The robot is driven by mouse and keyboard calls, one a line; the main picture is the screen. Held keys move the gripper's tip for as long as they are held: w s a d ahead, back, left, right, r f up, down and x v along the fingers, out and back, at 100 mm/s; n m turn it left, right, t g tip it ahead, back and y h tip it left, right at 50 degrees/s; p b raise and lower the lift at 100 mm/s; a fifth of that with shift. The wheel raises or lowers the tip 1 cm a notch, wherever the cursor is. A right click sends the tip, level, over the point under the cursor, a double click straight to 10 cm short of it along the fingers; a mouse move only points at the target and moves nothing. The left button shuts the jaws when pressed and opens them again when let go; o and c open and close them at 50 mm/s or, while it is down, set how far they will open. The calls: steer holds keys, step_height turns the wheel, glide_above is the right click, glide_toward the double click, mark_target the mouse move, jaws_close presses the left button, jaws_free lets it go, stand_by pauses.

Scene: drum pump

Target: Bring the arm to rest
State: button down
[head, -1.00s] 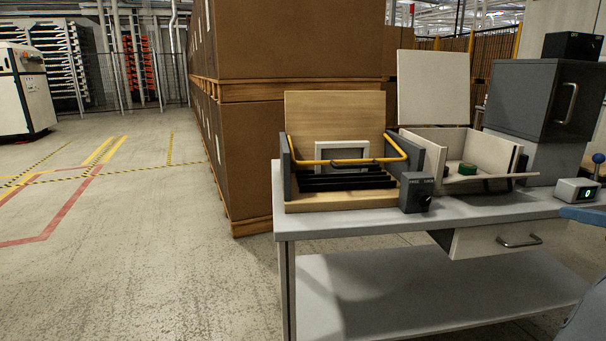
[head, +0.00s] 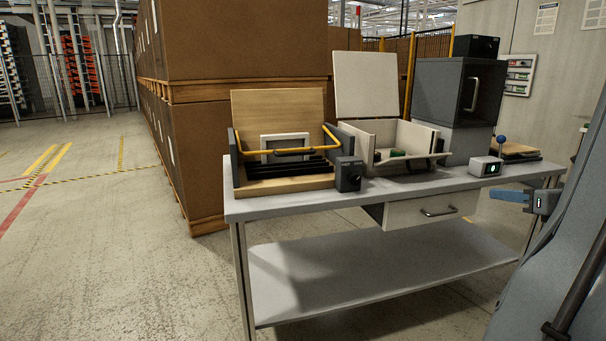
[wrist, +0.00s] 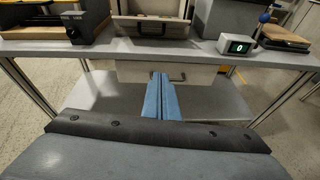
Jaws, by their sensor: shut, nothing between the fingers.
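My gripper (wrist: 161,97) has two blue fingers pressed together in the wrist view, with nothing between them. It points toward the front of the grey workbench, in front of the drawer (wrist: 196,75). In the head view my gripper (head: 512,195) shows at the right, apart from the bench and in front of its right part. My arm fills the lower right corner there.
On the bench (head: 300,207) stand a wooden box with a yellow handle (head: 282,150), a dark switch box (head: 349,174), an open white box (head: 415,135), a grey cabinet (head: 450,92) and a display unit (head: 485,167). Stacked cartons (head: 240,40) stand behind. The left floor is clear.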

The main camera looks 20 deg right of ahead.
steer(key=w+a+m+g+h, duration=0.2)
steer(key=w+a+m, duration=0.7)
steer(key=w, duration=0.4)
steer(key=w+a+f+m+g, duration=0.25)
steer(key=a+m, duration=0.55)
steer(key=a, duration=0.6)
steer(key=s+a+f+m+g+y, duration=0.15)
steer(key=s+a+m, duration=0.25)
steer(key=a, duration=0.6)
steer(key=s+a+f+m+g+y, duration=0.1)
steer(key=s+a+f+m+g, duration=0.3)
steer(key=a, duration=0.6)
steer(key=s+a+m+g+y, duration=0.2)
steer(key=s+a+m+g, duration=0.3)
steer(key=s+a, duration=1.05)
steer(key=s+d+r+m+p, duration=0.1)
steer(key=d+r+m+p, duration=0.2)
steer(key=d+r+p, duration=0.7)
steer(key=d+h+p, duration=0.1)
steer(key=p, duration=0.7)
steer(key=shift+s+m+t, duration=0.15)
steer(key=shift+m+t, duration=0.15)
steer(key=shift+m, duration=0.1)
